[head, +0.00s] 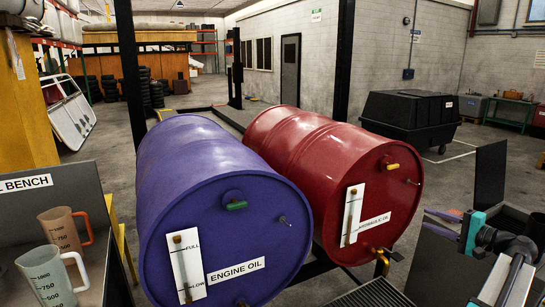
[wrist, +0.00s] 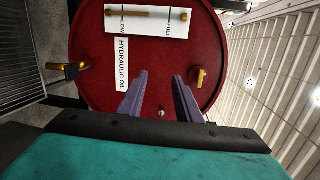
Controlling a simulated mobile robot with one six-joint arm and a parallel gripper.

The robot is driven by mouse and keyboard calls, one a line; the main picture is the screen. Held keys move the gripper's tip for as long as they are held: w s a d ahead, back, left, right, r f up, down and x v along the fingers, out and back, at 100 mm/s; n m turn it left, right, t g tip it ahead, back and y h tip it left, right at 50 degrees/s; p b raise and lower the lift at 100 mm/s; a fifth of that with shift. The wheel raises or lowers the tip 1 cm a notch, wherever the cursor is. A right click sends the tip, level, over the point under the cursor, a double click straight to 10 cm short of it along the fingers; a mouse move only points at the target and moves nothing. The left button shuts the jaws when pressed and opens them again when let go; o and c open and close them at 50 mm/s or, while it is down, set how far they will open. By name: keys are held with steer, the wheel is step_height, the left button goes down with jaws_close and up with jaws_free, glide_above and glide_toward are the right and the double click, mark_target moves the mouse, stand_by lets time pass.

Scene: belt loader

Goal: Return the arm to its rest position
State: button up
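My gripper (head: 428,219) is at the right of the head view, in front of and to the right of the red hydraulic oil drum (head: 290,140). Its two purple fingers stand apart, with nothing between them in the wrist view (wrist: 160,76). They point at the end face of the red drum (wrist: 145,55), which fills much of that view. I cannot tell the exact gap, but no contact shows. My arm (head: 510,265) comes in from the lower right.
A purple engine oil drum (head: 215,225) lies left of the red one. Two measuring jugs, orange (head: 63,232) and clear (head: 45,278), stand at the left. A brass tap (head: 385,254) sticks out low on the red drum. A black wheeled bin (head: 410,118) stands behind.

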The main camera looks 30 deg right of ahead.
steer(key=w+a+f+n+g+y, duration=0.1)
steer(key=w+a+f+g+y, duration=0.1)
steer(key=w+a+f, duration=0.65)
steer(key=w+a+f+n+g+y, duration=0.1)
steer(key=w+a+f+g+y, duration=0.3)
steer(key=a+f, duration=0.65)
steer(key=w+a+f+n+g, duration=0.3)
steer(key=a+f+n+g, duration=0.15)
steer(key=a+f, duration=1.45)
steer(key=s+a+f+n+g+h, duration=0.1)
steer(key=s+a+f+g, duration=0.15)
steer(key=a+f, duration=0.35)
steer(key=s+a+f+n+g, duration=0.2)
steer(key=s+a+f, duration=0.15)
steer(key=a, duration=0.35)
steer(key=s+a+f+n+g+h, duration=0.1)
steer(key=s+a+f+g, duration=0.1)
steer(key=s+a+f, duration=0.4)
steer(key=s+a+f+n+g+h, duration=0.2)
steer(key=s+a+f+n, duration=0.1)
steer(key=s, duration=0.5)
steer(key=s+a+f+n+g+h, duration=0.2)
steer(key=s+a+f+n+h, duration=0.1)
steer(key=s, duration=0.5)
steer(key=shift+s+a+f+n+g, duration=0.15)
steer(key=shift+a+f+n+g, duration=0.4)
steer(key=shift+a, duration=0.75)
steer(key=shift+r, duration=0.25)
